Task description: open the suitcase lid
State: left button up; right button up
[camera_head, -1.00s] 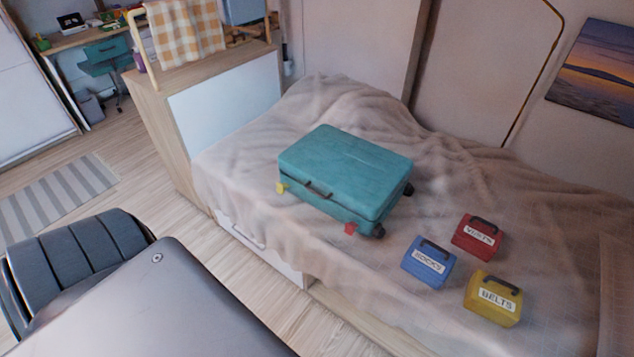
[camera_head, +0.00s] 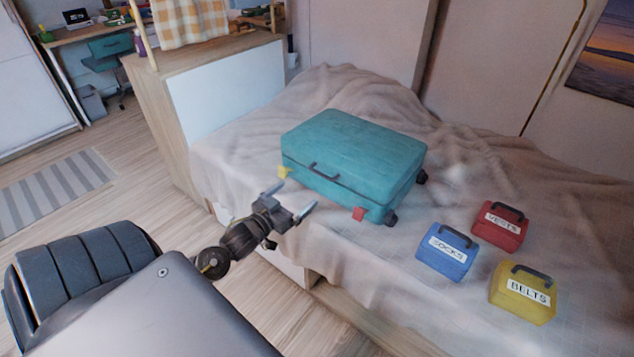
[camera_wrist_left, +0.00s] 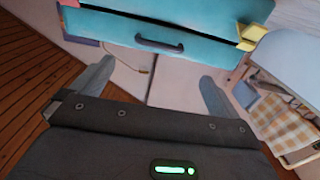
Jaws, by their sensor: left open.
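The teal suitcase (camera_head: 352,158) lies flat on the bed with its lid down. Its dark handle (camera_head: 323,171) is on the front side, with a yellow piece (camera_head: 284,172) at the front left corner and a red one (camera_head: 359,214) at the front right. My left gripper (camera_head: 290,199) is open and empty in front of the suitcase, short of the handle. In the left wrist view the open fingers (camera_wrist_left: 152,90) point toward the suitcase (camera_wrist_left: 200,48) and its handle (camera_wrist_left: 159,44), apart from both. My right gripper is not in view.
A blue SOCKS box (camera_head: 446,252), a red VESTS box (camera_head: 499,225) and a yellow BELTS box (camera_head: 523,292) stand on the bed to the right of the suitcase. A wooden cabinet (camera_head: 223,93) stands at the left. The rumpled blanket (camera_head: 380,250) covers the bed.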

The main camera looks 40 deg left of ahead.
pick_arm(q)
jog(key=w, duration=1)
jog(key=shift+w+b, duration=0.4)
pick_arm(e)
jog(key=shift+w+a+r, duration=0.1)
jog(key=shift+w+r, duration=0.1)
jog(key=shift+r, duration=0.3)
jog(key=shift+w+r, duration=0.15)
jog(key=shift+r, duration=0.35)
pick_arm(q)
jog(key=shift+a, duration=0.1)
jog(key=c, duration=0.9)
jog(key=shift+c, duration=0.8)
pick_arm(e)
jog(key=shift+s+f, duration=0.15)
pick_arm(q)
jog(key=shift+r, duration=0.1)
